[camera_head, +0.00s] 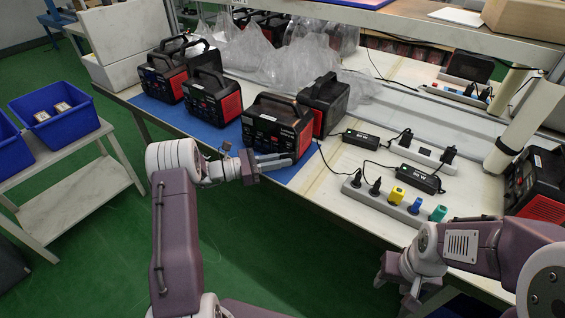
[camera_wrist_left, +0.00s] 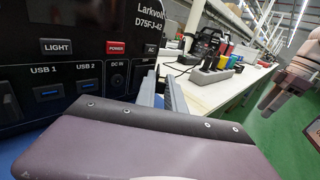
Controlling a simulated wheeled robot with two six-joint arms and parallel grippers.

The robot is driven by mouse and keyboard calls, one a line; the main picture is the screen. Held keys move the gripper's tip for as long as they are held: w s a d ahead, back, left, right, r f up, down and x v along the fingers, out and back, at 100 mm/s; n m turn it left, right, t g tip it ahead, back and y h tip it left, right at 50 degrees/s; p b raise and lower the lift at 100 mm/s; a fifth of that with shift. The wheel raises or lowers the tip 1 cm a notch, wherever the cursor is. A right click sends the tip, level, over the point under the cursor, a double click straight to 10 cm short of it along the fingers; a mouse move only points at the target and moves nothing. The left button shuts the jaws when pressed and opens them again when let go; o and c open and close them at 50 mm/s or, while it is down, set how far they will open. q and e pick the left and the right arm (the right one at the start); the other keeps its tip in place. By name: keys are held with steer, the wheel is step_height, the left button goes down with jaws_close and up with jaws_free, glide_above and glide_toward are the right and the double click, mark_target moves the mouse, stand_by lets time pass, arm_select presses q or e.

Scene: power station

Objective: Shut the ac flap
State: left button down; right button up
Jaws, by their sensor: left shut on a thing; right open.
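The black and red power station (camera_head: 270,121) stands on the blue mat (camera_head: 224,134) at the table's front edge. Its front panel (camera_wrist_left: 62,18) fills the left of the left wrist view, with LIGHT, POWER, USB, DC IN and AC labels. My left gripper (camera_head: 274,161) is at the lower right of this panel. Its fingers (camera_wrist_left: 160,92) are close together below the AC label, shut on what appears to be the ac flap, which is mostly hidden behind them. My right gripper (camera_head: 394,293) is open and empty, low in front of the table at the right.
Several other power stations (camera_head: 212,97) stand behind and to the left. A power strip (camera_head: 395,205) with coloured plugs and black adapters (camera_head: 361,139) lie to the right. Plastic bags (camera_head: 250,48) lie behind. Blue bins (camera_head: 55,112) stand on a side table at the left.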

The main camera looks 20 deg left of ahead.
arm_select(q)
steer(key=shift+f+m+g+h, duration=0.1)
steer(key=shift+m+g+h, duration=0.2)
steer(key=shift+m+g, duration=0.3)
steer(key=c, duration=1.5)
jaws_free()
steer(key=shift+c, duration=0.2)
steer(key=shift+o, duration=0.3)
steer(key=shift+r, duration=0.2)
